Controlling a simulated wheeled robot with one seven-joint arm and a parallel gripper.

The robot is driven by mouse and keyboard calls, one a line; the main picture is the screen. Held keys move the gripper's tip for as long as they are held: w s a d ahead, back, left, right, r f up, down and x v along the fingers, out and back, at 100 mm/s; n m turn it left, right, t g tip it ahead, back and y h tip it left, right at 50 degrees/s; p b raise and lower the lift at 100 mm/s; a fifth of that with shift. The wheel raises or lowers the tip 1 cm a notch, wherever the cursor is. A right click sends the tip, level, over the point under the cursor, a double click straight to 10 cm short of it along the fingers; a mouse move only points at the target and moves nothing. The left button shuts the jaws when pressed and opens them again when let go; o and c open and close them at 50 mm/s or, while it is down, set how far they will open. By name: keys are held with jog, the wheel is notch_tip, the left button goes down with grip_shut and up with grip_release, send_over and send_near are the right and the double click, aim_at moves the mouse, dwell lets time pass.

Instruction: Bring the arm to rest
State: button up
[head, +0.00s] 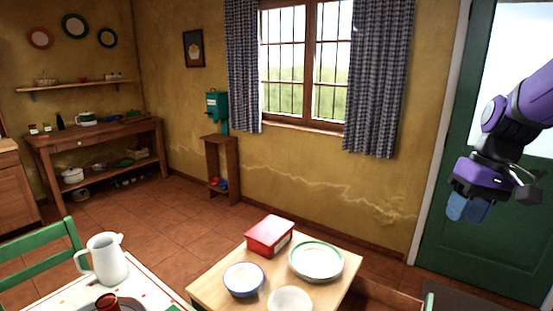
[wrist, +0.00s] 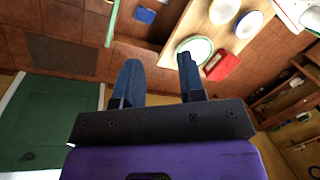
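My gripper (head: 467,207) hangs at the right of the head view, in front of the green door (head: 470,200), with its blue fingers pointing down. In the wrist view my gripper (wrist: 158,75) shows two blue fingers spread apart with nothing between them. It is open and empty, held in the air well away from the small table. The purple and black arm comes in from the right edge of the head view.
A small wooden table (head: 207,288) holds a red box (head: 270,236), a green-rimmed plate (head: 316,261) and two bowls. A white jug (head: 105,260) stands on another table at the lower left. A green chair (head: 40,240) is beside it. Open tiled floor lies behind.

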jog(key=s+a+r+t+h, duration=0.1)
jog(key=s+a+r+t, duration=0.1)
jog(key=s, duration=0.5)
jog(key=s+a+r+t+h, duration=0.1)
jog(key=s+a+r+t, duration=0.2)
jog(key=s, duration=0.4)
notch_tip(320, 180, up, 2)
jog(key=shift+a+r, duration=0.15)
jog(key=shift+a, duration=0.5)
